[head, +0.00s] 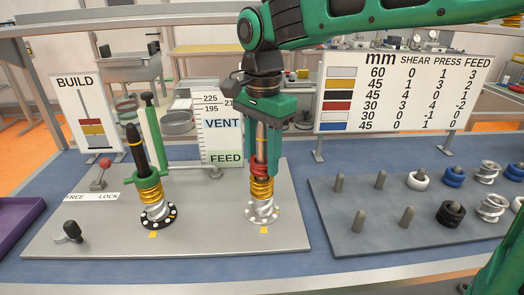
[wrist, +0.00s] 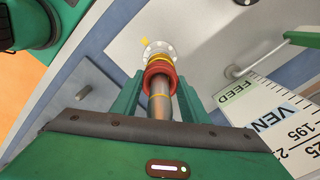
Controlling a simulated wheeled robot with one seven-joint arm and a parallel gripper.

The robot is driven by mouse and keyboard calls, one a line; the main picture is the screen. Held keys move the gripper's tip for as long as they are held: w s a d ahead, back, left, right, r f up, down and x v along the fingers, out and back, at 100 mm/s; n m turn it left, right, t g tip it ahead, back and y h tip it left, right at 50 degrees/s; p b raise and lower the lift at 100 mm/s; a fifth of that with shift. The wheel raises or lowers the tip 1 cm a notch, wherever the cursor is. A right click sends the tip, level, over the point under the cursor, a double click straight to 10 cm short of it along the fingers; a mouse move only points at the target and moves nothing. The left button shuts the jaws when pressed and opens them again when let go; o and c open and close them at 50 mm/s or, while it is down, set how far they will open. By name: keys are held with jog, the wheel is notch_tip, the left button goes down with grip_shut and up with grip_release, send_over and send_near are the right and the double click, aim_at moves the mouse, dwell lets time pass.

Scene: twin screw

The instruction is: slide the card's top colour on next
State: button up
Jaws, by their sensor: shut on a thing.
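The BUILD card (head: 91,118) at the left shows a red band over a yellow one. My gripper (head: 260,166) points down over the right shaft (head: 261,138). Its fingers are shut on a red ring (head: 259,171), which is around that shaft just above a yellow screw piece (head: 262,190). In the wrist view the red ring (wrist: 159,70) sits between the fingers (wrist: 160,92); whether it touches the yellow piece is hard to tell. Silver pieces lie beneath. The left shaft (head: 134,146) carries a yellow piece (head: 151,193) over silver.
A green post and bracket (head: 151,138) stands at the left shaft. The FEED/VENT scale (head: 222,128) stands behind the shafts. A peg tray (head: 350,212) with black, white, blue and silver pieces lies right. A mm table board (head: 403,92) stands behind it. A red-knobbed lever (head: 104,168) is left.

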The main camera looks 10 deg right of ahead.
jog(key=shift+f, duration=0.4)
jog(key=o, duration=1.2)
jog(key=shift+o, duration=0.2)
jog(key=shift+r, duration=0.1)
notch_tip(320, 180, up, 11)
jog(key=shift+f, duration=0.2)
jog(key=shift+d, duration=0.1)
